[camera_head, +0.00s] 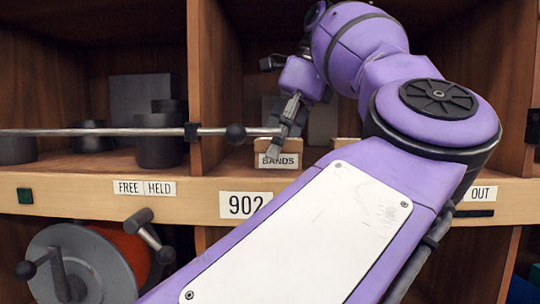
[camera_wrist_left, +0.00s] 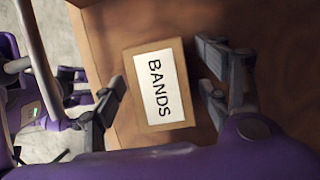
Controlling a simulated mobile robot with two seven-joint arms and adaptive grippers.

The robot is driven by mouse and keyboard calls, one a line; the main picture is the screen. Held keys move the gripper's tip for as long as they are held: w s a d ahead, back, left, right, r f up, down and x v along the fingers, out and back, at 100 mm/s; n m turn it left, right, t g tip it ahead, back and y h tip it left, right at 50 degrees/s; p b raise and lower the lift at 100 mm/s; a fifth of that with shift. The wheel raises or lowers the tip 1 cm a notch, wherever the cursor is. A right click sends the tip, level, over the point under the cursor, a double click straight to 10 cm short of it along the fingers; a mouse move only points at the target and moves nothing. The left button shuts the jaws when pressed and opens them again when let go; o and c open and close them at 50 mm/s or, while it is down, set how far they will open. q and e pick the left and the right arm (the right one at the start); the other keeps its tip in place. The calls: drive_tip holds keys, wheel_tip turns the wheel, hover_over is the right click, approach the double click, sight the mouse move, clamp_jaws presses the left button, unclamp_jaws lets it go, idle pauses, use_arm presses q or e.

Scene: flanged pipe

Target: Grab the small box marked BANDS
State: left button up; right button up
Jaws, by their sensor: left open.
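The small box marked BANDS (camera_head: 278,160) sits on the shelf, just behind its front edge, with its label facing out. In the left wrist view the BANDS box (camera_wrist_left: 156,85) shows with its white label upright to the eye and turned sideways. My left gripper (camera_head: 288,122) is just above and in front of the box in the head view. In the wrist view its two fingers (camera_wrist_left: 162,100) are spread, one on either side of the box, with gaps visible. Nothing is held. A purple and dark part of my own body shows at the wrist view's left; whether it includes my right gripper is unclear.
A metal rod with a dark knob (camera_head: 236,134) runs across the shelf front, ending close to my left gripper. Dark cylinders (camera_head: 158,140) stand in the left compartment beyond a wooden divider (camera_head: 208,80). A reel (camera_head: 85,265) with handles is below. My forearm covers much of the right side.

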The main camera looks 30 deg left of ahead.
use_arm(q)
drive_tip(key=shift+w+d+r, duration=0.1)
drive_tip(key=shift+d, duration=0.1)
drive_tip(key=shift+c, duration=0.9)
drive_tip(key=c, duration=1.3)
drive_tip(key=shift+a, duration=0.1)
